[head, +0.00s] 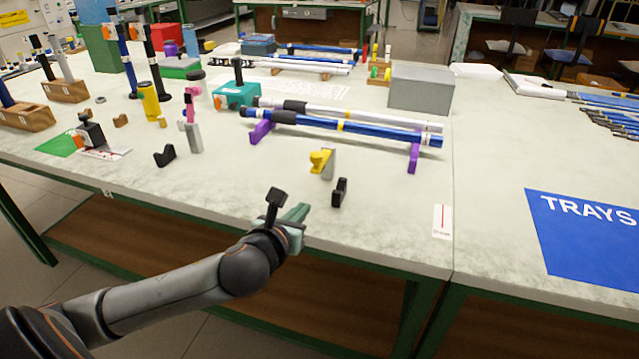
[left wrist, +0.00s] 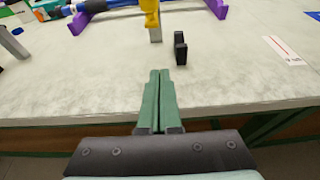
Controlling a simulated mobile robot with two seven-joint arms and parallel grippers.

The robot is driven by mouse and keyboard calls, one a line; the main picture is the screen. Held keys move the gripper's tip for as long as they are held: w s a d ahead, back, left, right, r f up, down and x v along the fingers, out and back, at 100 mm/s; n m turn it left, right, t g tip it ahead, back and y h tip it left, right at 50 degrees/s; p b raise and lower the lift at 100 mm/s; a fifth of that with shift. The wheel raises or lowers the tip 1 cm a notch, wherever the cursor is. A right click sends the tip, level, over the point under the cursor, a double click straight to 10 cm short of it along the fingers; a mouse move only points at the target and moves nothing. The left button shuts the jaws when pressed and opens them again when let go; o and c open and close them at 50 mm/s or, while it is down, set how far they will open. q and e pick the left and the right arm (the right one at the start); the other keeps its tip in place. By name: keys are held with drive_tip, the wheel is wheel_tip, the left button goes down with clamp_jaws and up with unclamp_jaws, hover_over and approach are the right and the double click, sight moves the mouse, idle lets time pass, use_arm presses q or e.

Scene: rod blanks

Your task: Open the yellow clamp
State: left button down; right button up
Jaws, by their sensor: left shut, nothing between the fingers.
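The yellow clamp (head: 319,161) stands on the table in front of the purple-held rods, beside a grey upright piece (head: 329,162). In the left wrist view the yellow clamp (left wrist: 151,12) is at the top edge, partly cut off. My left gripper (head: 303,211) is at the table's front edge, nearer to me than the clamp and apart from it. In the left wrist view its green fingers (left wrist: 160,74) are together with nothing between them. Whether the clamp is open or shut is too small to tell. My right gripper is not in view.
A small black holder (head: 340,192) stands just right of the clamp, and another black holder (head: 165,156) is farther left. Purple supports (head: 414,155) carry a long blue rod (head: 370,131) behind. A pink clamp (head: 190,104) stands left. The table front between gripper and clamp is clear.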

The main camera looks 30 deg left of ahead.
sight(317, 206)
use_arm(q)
drive_tip(key=b+x, duration=0.2)
drive_tip(key=x, duration=0.8)
drive_tip(key=shift+w+f, duration=0.2)
wheel_tip(317, 206, up, 3)
drive_tip(key=shift+s+r, duration=0.1)
drive_tip(key=shift+s, duration=0.1)
drive_tip(key=shift+r, duration=0.55)
